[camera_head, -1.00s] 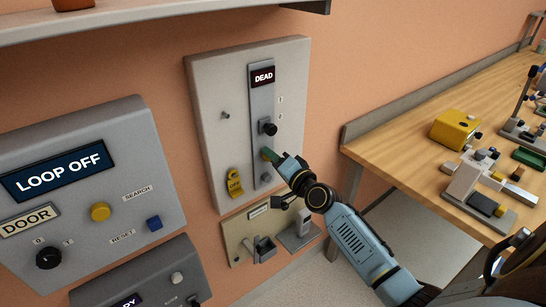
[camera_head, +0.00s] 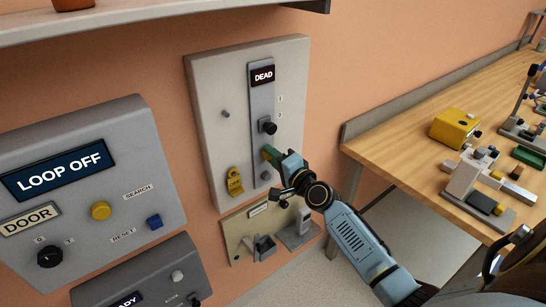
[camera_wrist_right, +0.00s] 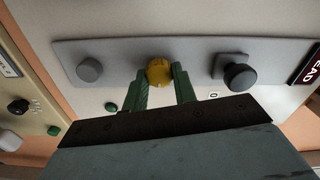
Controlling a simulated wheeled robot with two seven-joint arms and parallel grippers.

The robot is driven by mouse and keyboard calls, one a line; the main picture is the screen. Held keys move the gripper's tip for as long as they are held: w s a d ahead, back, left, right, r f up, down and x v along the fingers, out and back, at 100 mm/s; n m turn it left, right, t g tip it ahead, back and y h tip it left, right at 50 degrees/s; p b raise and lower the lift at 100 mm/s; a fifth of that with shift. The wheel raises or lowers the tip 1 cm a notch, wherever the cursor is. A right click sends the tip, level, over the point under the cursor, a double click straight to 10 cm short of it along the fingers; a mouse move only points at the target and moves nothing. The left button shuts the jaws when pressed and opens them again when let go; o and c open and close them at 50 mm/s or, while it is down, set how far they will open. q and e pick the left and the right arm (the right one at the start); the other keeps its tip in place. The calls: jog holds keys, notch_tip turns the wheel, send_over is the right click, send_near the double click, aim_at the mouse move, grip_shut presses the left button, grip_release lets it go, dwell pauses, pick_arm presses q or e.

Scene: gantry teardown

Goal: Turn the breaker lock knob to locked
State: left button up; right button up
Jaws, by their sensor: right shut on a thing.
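The breaker panel (camera_head: 222,105) is a pale plate on the wall with a grey vertical strip carrying a DEAD display (camera_head: 263,76). A black knob (camera_head: 267,126) sits on the strip below the display. In the right wrist view, a small yellow knob (camera_wrist_right: 159,71) sits on the strip between the black knob (camera_wrist_right: 240,77) and a round grey knob (camera_wrist_right: 89,70). My right gripper (camera_head: 270,155) has its green fingers on either side of the yellow knob and is shut on it. In the head view the fingers mostly hide this knob. My left gripper is not in view.
A yellow tag (camera_head: 235,183) hangs on the panel's lower left. A beige box with a holder (camera_head: 262,246) is just below. A LOOP OFF console (camera_head: 90,190) is at left, and a wooden bench (camera_head: 410,130) with equipment is at right. A shelf (camera_head: 150,22) overhangs above.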

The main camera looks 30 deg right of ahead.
jog(key=o, duration=1)
jog(key=shift+s, duration=0.15)
jog(key=s+d, duration=0.1)
jog(key=s, duration=1.2)
jog(key=shift+b, duration=0.4)
jog(key=s+a+f+n+g+h, duration=0.1)
jog(key=s+f+n+g, duration=0.25)
jog(key=f, duration=1.15)
jog(key=s+a+f+n+g, duration=0.1)
jog(key=s+f+n+g, duration=0.3)
jog(key=f, duration=1.2)
jog(key=s+a+f+n+g, duration=0.2)
jog(key=s+f+n+g, duration=0.1)
jog(key=s+f, duration=0.4)
jog(key=s+a+f+n+g, duration=0.3)
jog(key=s+f, duration=0.4)
jog(key=s, duration=0.7)
jog(key=s+a+f+n+g+b, duration=0.1)
jog(key=s+a+f+n+g, duration=0.2)
jog(key=s+f, duration=0.4)
jog(key=s+n, duration=0.1)
jog(key=s, duration=0.3)
jog(key=shift+a, duration=0.25)
